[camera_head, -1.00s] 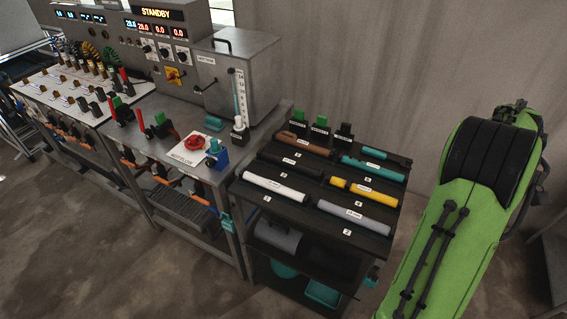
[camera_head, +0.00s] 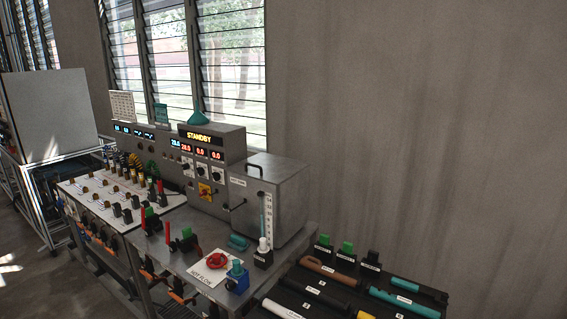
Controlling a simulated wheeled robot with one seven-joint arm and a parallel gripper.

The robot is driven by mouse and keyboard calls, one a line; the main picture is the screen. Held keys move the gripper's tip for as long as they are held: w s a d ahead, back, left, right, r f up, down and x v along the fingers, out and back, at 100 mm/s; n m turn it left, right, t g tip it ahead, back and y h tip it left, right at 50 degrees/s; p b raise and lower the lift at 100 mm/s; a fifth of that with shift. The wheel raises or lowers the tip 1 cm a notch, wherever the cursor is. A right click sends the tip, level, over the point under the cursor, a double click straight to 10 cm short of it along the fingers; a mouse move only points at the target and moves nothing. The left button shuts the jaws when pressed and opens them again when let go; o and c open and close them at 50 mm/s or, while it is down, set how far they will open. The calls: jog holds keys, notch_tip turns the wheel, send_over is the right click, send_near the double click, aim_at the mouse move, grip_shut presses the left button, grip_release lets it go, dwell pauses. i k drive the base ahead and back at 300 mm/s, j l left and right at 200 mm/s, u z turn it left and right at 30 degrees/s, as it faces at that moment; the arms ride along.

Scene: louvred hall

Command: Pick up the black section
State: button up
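The black section (camera_head: 318,294) is a dark cylinder with a small pale label. It lies on the dark rack (camera_head: 290,272) at the bottom of the head view, between a brown section (camera_head: 330,270) and a white section (camera_head: 281,309). The dark rack behind it makes its outline hard to see. My gripper is not in view, so I cannot see whether it is open or shut.
A teal section (camera_head: 404,303) lies to the right, with a yellow one (camera_head: 364,316) cut by the frame edge. Two green-topped holders and one black-topped one stand behind. The metal bench (camera_head: 195,262) with a grey box (camera_head: 275,200) adjoins the rack on the left.

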aim_at(331, 302)
jog(key=i+j+u, duration=0.45)
jog(key=i+j, duration=0.35)
jog(key=i, duration=0.15)
